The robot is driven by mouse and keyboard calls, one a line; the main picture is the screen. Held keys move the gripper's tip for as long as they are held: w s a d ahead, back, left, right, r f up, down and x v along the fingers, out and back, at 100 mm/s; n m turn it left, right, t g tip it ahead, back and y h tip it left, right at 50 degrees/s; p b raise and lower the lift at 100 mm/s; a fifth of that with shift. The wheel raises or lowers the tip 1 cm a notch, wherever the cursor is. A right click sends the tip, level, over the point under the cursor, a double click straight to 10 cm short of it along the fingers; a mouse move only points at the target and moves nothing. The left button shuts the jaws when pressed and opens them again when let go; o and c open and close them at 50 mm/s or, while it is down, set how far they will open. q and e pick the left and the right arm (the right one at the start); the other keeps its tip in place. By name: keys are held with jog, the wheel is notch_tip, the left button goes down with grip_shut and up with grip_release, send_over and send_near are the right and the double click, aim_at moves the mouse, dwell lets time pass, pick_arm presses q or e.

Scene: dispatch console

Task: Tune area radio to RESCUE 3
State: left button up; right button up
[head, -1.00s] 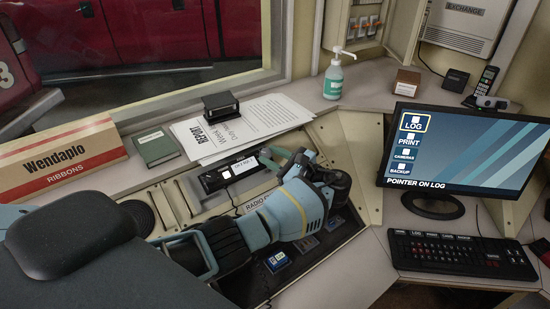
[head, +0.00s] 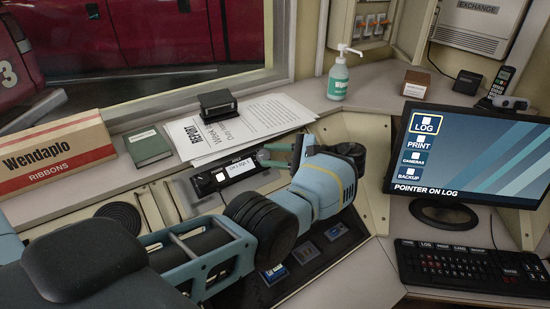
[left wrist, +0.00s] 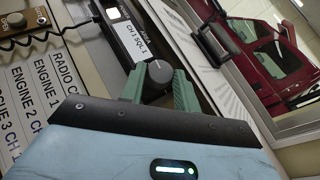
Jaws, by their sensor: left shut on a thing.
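The area radio (head: 205,184) is a black unit on the sloped console, with a lit white display (head: 237,170). In the left wrist view the display (left wrist: 127,37) reads CH 1 with SQL 1 beside it. A dark round knob (left wrist: 154,77) with a pale mark sits at the end of the radio. My left gripper (left wrist: 158,82) has its green fingers shut on this knob, one on each side. In the head view my left gripper (head: 275,155) hides the knob. A white channel card (left wrist: 38,100) lists ENGINE 1, ENGINE 2 and a partly cut-off RESCUE 3 line. My right gripper is out of view.
Papers (head: 262,118) with a black block (head: 218,104) on top lie behind the radio. A green book (head: 148,147) and a ribbons box (head: 55,155) stand left. A sanitizer bottle (head: 338,78), monitor (head: 468,160) and keyboard (head: 470,268) are to the right.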

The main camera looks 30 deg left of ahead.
pick_arm(q)
jog(key=shift+w+n+g+h+b, duration=0.1)
jog(key=shift+n+g+h+b, duration=0.3)
jog(key=shift+n+g, duration=0.3)
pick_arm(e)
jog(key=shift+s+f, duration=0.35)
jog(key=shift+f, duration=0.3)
pick_arm(q)
jog(key=o, duration=0.7)
jog(key=shift+o, duration=1.3)
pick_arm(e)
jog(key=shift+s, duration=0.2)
pick_arm(q)
jog(key=shift+r, duration=0.1)
